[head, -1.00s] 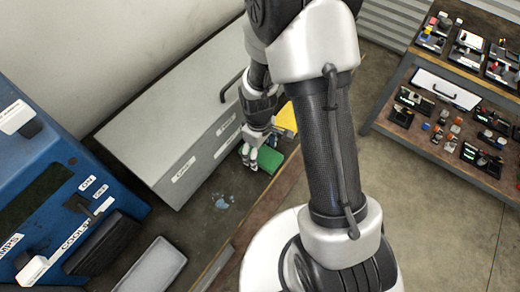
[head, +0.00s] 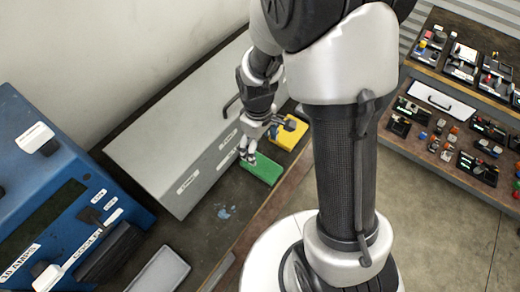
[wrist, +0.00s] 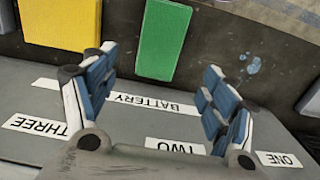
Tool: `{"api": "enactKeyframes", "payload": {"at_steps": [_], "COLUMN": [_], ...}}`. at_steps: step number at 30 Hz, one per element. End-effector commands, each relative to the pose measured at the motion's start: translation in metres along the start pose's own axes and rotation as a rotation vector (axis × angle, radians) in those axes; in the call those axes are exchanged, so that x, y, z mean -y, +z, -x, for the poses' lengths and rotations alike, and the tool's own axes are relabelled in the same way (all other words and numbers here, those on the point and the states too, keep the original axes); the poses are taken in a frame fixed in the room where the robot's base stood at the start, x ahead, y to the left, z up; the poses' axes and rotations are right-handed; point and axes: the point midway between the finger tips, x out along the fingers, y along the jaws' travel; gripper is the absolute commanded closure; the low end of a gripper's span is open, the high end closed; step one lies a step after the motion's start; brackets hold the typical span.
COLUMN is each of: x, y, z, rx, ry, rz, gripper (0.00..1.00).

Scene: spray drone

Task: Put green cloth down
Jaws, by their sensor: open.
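The green cloth (head: 264,169) is a folded rectangle lying flat on the dark bench top, in front of the grey cabinet. In the wrist view the green cloth (wrist: 163,38) lies beyond my fingertips, with clear bench around it. My gripper (head: 247,155) is at the cloth's left end in the head view, beside the cabinet front. In the wrist view my gripper (wrist: 157,66) is open, its two fingers spread wide with nothing between them. The head view does not clearly show the gap between fingertips and cloth.
A yellow cloth (head: 288,133) lies beside the green one, partly behind my arm. The grey cabinet (head: 190,130) has labelled drawers; BATTERY, ONE, TWO and THREE labels (wrist: 175,147) show upside down. A blue machine (head: 60,190) stands left. A shelf with small parts (head: 450,110) stands right.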

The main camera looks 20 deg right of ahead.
Motion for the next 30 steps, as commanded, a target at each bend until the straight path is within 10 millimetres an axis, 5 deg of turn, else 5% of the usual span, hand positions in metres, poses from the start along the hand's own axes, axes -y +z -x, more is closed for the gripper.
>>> {"api": "enactKeyframes", "payload": {"at_steps": [7, 11, 15, 21, 30], "x": [0.001, 0.005, 0.018, 0.046, 0.083], "y": [0.002, 0.011, 0.033, 0.076, 0.129], "z": [0.032, 0.078, 0.136, 0.199, 0.235], "rx": [-0.019, -0.072, -0.149, -0.269, -0.402], "ry": [0.012, 0.043, 0.078, 0.112, 0.125], "rz": [-0.026, -0.105, -0.228, -0.405, -0.593], "gripper": [0.22, 0.22, 0.22, 0.22, 0.22]}}
